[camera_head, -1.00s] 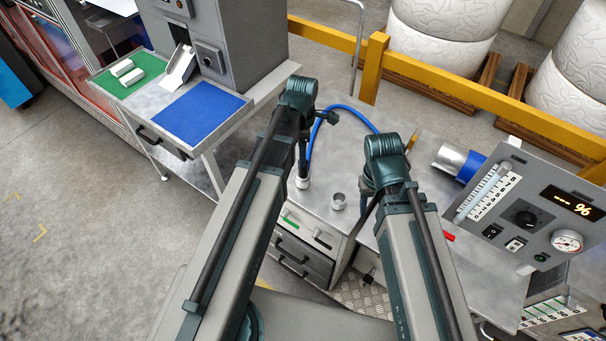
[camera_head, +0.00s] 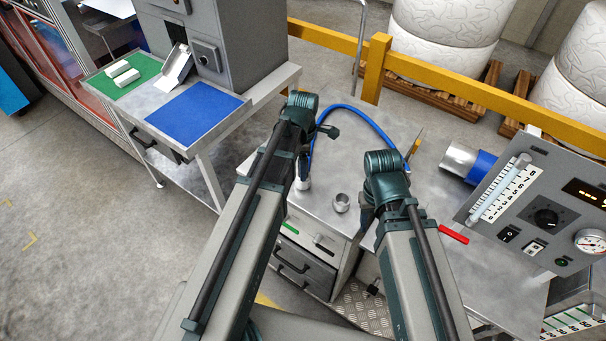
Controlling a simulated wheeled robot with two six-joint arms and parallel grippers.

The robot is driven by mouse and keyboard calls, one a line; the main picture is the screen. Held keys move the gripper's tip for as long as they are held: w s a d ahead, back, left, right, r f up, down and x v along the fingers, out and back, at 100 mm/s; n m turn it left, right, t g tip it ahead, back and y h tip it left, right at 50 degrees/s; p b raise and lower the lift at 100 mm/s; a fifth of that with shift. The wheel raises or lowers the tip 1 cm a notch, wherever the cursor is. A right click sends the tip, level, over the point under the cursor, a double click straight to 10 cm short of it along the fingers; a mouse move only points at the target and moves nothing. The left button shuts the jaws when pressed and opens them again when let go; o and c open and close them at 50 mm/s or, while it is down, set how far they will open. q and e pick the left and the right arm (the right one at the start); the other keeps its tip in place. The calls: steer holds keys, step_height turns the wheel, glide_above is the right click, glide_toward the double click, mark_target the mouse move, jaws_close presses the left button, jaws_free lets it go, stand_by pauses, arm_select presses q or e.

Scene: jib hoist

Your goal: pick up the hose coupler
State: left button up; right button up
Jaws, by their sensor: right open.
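A short silver cylinder (camera_head: 303,184), perhaps the hose coupler, stands on the grey cabinet top (camera_head: 335,235), close to the left end of the blue hose (camera_head: 345,107). Whether they join is hidden behind my left wrist. A small open silver ring or cup (camera_head: 341,202) stands to its right, apart from it. My right gripper (camera_head: 368,216) points down just right of the cup; it is open, dark, and partly hidden by its own wrist. My left gripper hangs above or beside the silver cylinder, and its fingers are mostly hidden by the arm.
A control panel (camera_head: 546,217) and a silver-and-blue cylinder (camera_head: 470,163) stand at the right. A yellow rail (camera_head: 470,87) runs behind. A side table (camera_head: 252,104) stands at the left.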

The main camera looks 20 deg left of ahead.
arm_select(q)
steer(key=shift+f+b, duration=0.45)
steer(key=shift+f, duration=0.5)
steer(key=shift+r, duration=0.15)
steer(key=shift+c, duration=0.3)
jaws_close()
